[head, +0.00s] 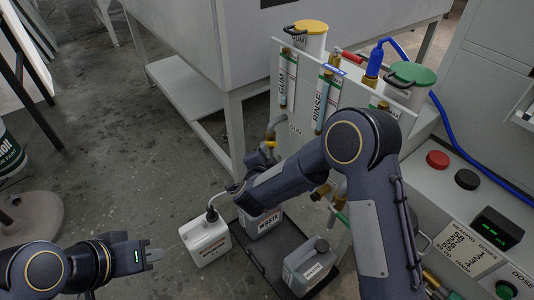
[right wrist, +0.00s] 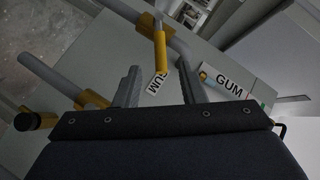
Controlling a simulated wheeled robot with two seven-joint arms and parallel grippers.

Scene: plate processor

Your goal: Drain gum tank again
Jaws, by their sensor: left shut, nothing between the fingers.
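The gum tank (head: 311,42) has a yellow lid and stands at the back of the grey plate processor. A GUM tube (head: 283,85) hangs on the panel's front. In the right wrist view, a yellow valve handle (right wrist: 160,52) with a white GUM tag (right wrist: 157,83) lies between the spread fingers of my right gripper (right wrist: 158,88). The fingers look apart from the handle; exact contact is unclear. In the head view my right arm hides much of the valve area. My left gripper (head: 153,255) is shut and empty at the lower left, away from the panel.
A white canister (head: 207,242), a WASTE canister (head: 262,222) and a grey canister (head: 303,266) stand low by the panel, near a dark tray (head: 262,262). A RINSE tube (head: 322,105) and green-lidded tank (head: 410,76) are at right. Floor at left is mostly clear.

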